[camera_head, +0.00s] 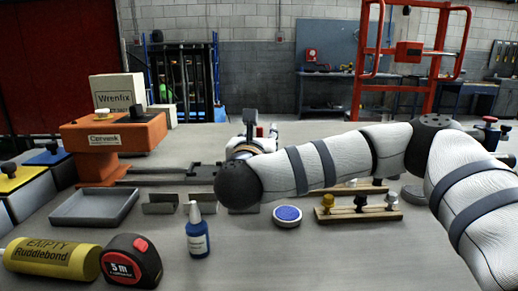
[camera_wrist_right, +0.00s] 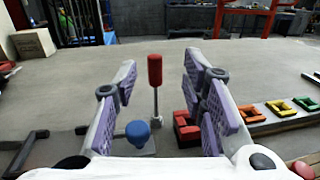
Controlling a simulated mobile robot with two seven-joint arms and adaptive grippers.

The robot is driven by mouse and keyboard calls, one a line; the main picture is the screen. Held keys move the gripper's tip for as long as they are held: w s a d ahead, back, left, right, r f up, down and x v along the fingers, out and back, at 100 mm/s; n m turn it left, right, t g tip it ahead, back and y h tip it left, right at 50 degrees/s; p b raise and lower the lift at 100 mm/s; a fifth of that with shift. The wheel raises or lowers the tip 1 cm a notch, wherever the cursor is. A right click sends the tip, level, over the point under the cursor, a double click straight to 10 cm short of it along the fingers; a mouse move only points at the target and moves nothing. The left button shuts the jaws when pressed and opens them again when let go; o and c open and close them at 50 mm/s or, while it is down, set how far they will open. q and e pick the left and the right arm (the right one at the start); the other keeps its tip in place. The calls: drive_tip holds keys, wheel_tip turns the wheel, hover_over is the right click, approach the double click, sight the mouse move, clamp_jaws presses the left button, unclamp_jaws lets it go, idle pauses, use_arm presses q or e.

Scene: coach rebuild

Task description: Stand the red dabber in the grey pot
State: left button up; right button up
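The red dabber (camera_wrist_right: 155,70) stands upright in the right wrist view, red at the top with a thin metal stem below. Its pale lower end is near a small grey plate; I cannot tell what supports it. My right gripper (camera_wrist_right: 160,78) is open, with its purple-padded fingers on either side of the dabber and visible gaps between. In the head view my right arm hides most of this spot, and a small bit of red shows beyond the wrist. I cannot pick out the grey pot for sure in either view. My left gripper is not in view.
A blue knob (camera_wrist_right: 137,133) and a red block (camera_wrist_right: 186,130) are close to the dabber. A grey tray (camera_head: 75,220), a blue bottle (camera_head: 197,238), a tape measure (camera_head: 131,262) and a blue-topped tin (camera_head: 287,214) are on the bench. An orange machine (camera_head: 115,135) stands left.

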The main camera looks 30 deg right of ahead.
sight(259, 132)
drive_tip(key=x, duration=0.5)
drive_tip(key=shift+w+a+f, duration=0.15)
drive_tip(key=shift+w+f, duration=0.05)
drive_tip(key=shift+f, duration=0.1)
clamp_jaws()
